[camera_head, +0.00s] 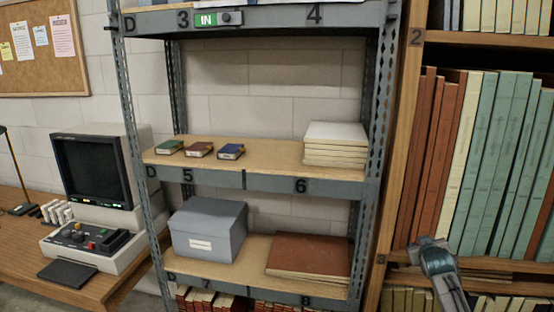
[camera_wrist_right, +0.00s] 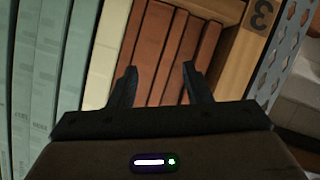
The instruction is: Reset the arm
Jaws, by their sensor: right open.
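My right arm comes in at the lower right of the head view, in front of the wooden bookcase. Its gripper (camera_head: 426,244) is held up near the bookcase's left upright. In the right wrist view the right gripper (camera_wrist_right: 160,72) has its two dark fingers spread apart with nothing between them. Reddish-brown book spines (camera_wrist_right: 180,45) stand behind the fingers, with cream and green spines to the left. Whether the fingers touch any book cannot be told, but they appear apart from them. My left gripper is not in view.
A grey metal rack (camera_head: 270,183) holds small books (camera_head: 200,150), a white stack (camera_head: 335,144), a grey box (camera_head: 208,230) and a brown folder (camera_head: 308,255). The wooden bookcase (camera_head: 400,130) stands close right. A desk (camera_head: 85,285) with a monitor (camera_head: 88,170) is left.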

